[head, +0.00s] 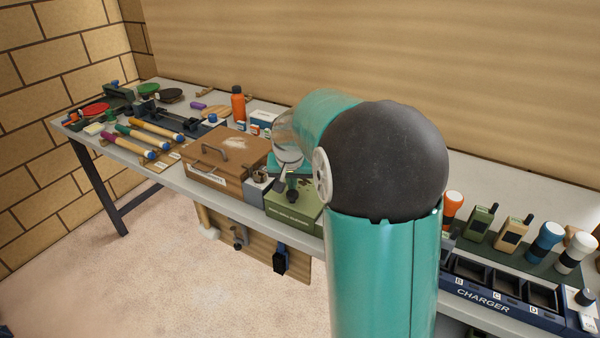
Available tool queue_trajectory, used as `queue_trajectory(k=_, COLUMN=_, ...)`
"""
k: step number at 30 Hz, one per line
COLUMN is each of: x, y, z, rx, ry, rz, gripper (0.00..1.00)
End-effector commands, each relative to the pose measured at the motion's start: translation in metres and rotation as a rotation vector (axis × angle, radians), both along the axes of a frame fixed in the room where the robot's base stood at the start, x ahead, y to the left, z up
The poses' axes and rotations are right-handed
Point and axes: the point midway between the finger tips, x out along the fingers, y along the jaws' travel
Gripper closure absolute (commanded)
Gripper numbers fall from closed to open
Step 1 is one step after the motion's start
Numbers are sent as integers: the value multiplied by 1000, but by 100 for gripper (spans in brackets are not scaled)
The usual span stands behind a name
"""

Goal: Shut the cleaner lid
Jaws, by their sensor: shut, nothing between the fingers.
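A green box (296,207) with small lettering on its front, too small to read for sure, stands at the bench's front edge, mid-picture. A dark knob (292,191) shows at its top. I cannot tell whether this is the cleaner or how its lid stands, because my arm covers its back and right. My gripper (280,185) points down just at the green box's upper left; its fingers are small and partly hidden, shut with nothing between them. I cannot tell whether they touch the box. A small grey holder (257,190) stands left of it.
A brown case (222,152) with a handle on its closed top stands left of the grey holder. Mallets (150,136), an orange bottle (238,103) and discs crowd the bench's left. A charger rack (500,292) and radios (482,222) stand right. A board (262,256) hangs below.

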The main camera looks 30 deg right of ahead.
Motion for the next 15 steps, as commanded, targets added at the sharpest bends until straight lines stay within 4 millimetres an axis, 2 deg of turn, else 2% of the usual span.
queue_trajectory(k=11, x=-2, y=4, z=-1, rx=4, ry=5, rz=1, gripper=100)
queue_trajectory(k=15, x=-4, y=6, z=9, rx=3, ry=3, rz=3, gripper=100)
